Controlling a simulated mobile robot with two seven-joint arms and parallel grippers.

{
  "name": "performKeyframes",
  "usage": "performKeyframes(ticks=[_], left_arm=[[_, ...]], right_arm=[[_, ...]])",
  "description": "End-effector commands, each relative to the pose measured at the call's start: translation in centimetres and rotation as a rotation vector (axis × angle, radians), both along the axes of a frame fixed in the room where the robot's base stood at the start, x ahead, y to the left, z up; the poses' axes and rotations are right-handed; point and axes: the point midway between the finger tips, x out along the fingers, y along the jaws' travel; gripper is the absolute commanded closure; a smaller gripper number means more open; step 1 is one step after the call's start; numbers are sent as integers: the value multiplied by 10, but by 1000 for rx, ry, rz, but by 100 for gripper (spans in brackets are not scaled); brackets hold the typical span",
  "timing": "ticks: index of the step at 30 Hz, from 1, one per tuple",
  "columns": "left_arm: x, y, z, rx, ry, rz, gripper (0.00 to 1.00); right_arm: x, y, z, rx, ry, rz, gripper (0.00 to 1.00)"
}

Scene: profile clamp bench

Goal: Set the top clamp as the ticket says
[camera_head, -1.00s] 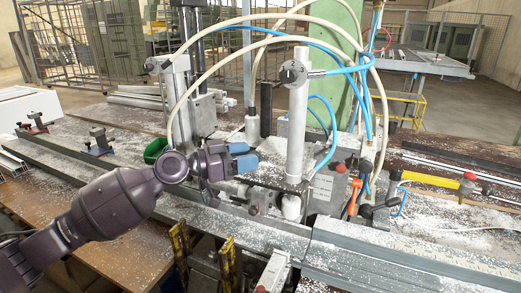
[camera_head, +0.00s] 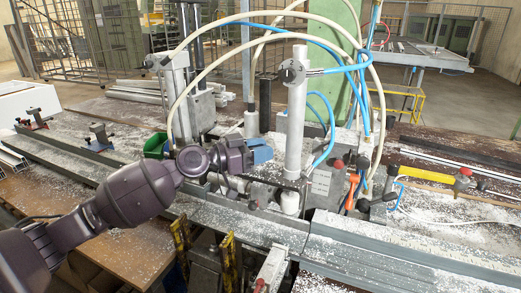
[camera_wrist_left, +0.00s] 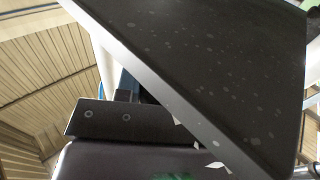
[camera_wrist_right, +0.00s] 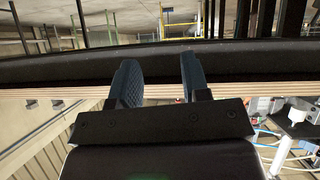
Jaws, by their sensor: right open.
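The clamp assembly stands mid-bench in the head view, with a white upright cylinder (camera_head: 296,135) and another upright cylinder (camera_head: 177,100) to its left. I cannot tell which part is the top clamp. No readable ticket shows; a small label (camera_head: 321,182) is too small to read. My left gripper (camera_head: 264,151) has blue fingertips just left of the white cylinder; contact and jaw opening cannot be made out. In the left wrist view a dark speckled plate (camera_wrist_left: 215,65) hides the fingertips. My right gripper (camera_wrist_right: 158,75) is open and empty, in front of a black rounded bar (camera_wrist_right: 60,68).
Cream and blue hoses (camera_head: 222,62) arch over the clamps. A long grey profile rail (camera_head: 400,250) runs along the front. A yellow-handled tool (camera_head: 425,174) and a green bin (camera_head: 156,146) lie near. White chips cover the bench.

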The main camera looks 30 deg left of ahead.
Motion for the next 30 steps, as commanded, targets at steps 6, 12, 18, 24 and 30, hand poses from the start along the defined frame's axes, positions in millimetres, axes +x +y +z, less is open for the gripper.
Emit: performKeyframes(ticks=[6, 12, 18, 24, 30], left_arm=[[0, 0, 2, 1, -1, 0, 100], [0, 0, 32, 0, -7, 0, 100], [0, 0, 38, -1, -6, 2, 100], [0, 1, 39, -2, -9, 3, 58], [0, 0, 36, -1, -4, 2, 43]], right_arm=[[3, 1, 5, 0, -10, 1, 57], [10, 2, 22, 1, -29, 5, 57], [14, 3, 26, 2, -39, 6, 57], [13, 3, 23, 2, -33, 5, 57], [7, 1, 17, 3, -18, 1, 57]])
